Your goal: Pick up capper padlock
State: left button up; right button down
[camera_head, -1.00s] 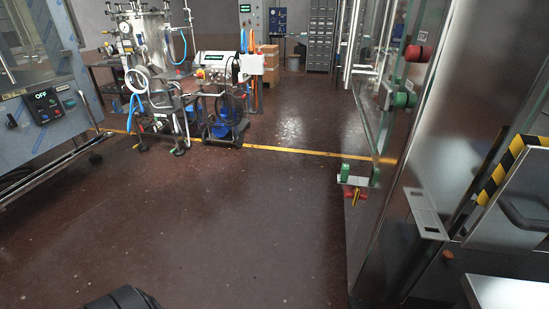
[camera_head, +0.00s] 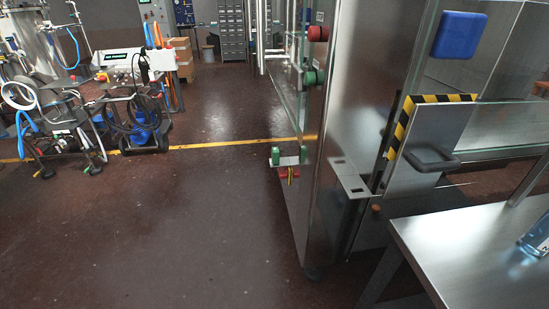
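I cannot make out a padlock for certain. A small red and yellow piece (camera_head: 289,174) hangs low at the near edge of the glass-walled machine (camera_head: 345,110), beside a green block (camera_head: 275,157); it is too small to tell what it is. A red round part (camera_head: 318,33) and a green round part (camera_head: 313,78) sit higher on the same edge. Neither of my grippers is in view.
A steel table (camera_head: 465,250) stands at the lower right with a blue clear object (camera_head: 537,238) at its edge. A striped panel (camera_head: 432,140) with a handle juts from the machine. Wheeled equipment (camera_head: 130,110) stands at the left. The brown floor (camera_head: 180,235) between is open.

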aim_at(276, 152)
jog(key=u, duration=3.65)
jog(key=z, duration=3.65)
jog(key=j+z, duration=0.1)
jog(key=z, duration=0.3)
jog(key=i+j+z, duration=0.1)
jog(key=z, duration=0.35)
jog(key=j+z, duration=0.1)
jog(key=z, duration=0.3)
jog(key=j+z, duration=0.15)
jog(key=z, duration=0.3)
jog(key=j+z, duration=0.2)
jog(key=j, duration=0.25)
jog(key=k+j+z, duration=0.2)
jog(key=j, duration=0.2)
jog(key=j+z, duration=0.25)
jog(key=j, duration=0.2)
jog(key=k+j+z, duration=0.2)
jog(key=j, duration=0.15)
jog(key=k+j+z, duration=0.2)
jog(key=j, duration=0.2)
